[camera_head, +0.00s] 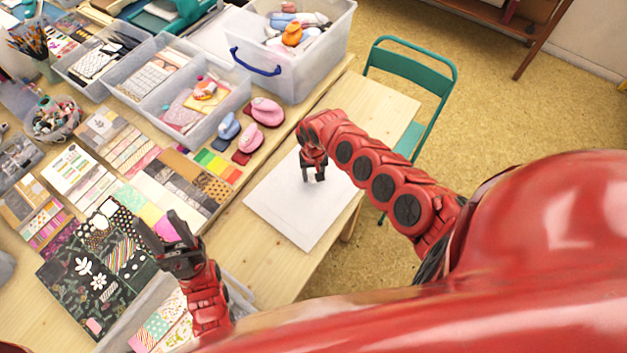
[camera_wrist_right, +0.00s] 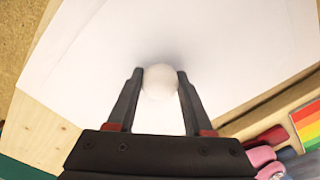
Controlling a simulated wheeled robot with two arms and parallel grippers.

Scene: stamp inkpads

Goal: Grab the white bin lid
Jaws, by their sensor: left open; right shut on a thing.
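The white bin lid (camera_head: 283,215) is a flat white panel at the right end of the wooden table in the head view. My right gripper (camera_head: 314,178) points down over its middle. In the right wrist view the lid (camera_wrist_right: 235,50) fills most of the picture, and a round white knob (camera_wrist_right: 160,82) sits between the two fingers. My right gripper (camera_wrist_right: 160,74) is shut on this knob. I cannot tell whether the lid rests on the table or is slightly raised. My left gripper (camera_head: 158,224) is open and empty over the dark patterned papers.
A clear bin (camera_head: 275,75) with a blue handle stands behind the lid. Pink and blue stampers (camera_head: 267,112) are to its left. Patterned papers (camera_head: 180,185) cover the table further left. A green chair (camera_head: 437,100) stands on the right by the table.

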